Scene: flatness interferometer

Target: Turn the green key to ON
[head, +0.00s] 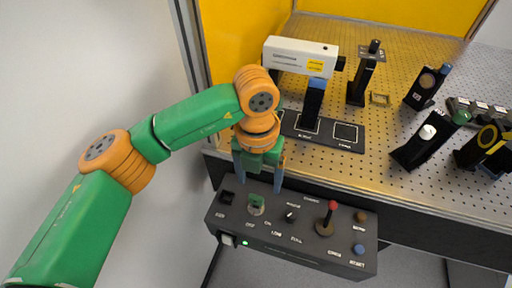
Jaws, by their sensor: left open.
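The green key (256,204) sits in the sloped top of a dark control box (300,256), with small white labels below it that look like OFF and ON. The key's exact angle is too small to tell. My left gripper (258,184) is open and points down just above the key. Its two blue-grey fingers are spread to either side, and the key shows below them, apart from the fingers. My right gripper is not in view.
The box also carries a black knob (291,215), a red-topped lever (331,207), a brown button (361,216) and a blue button (358,249). Behind it, a perforated optical table (400,75) holds a white laser unit (300,57) and several black mounts.

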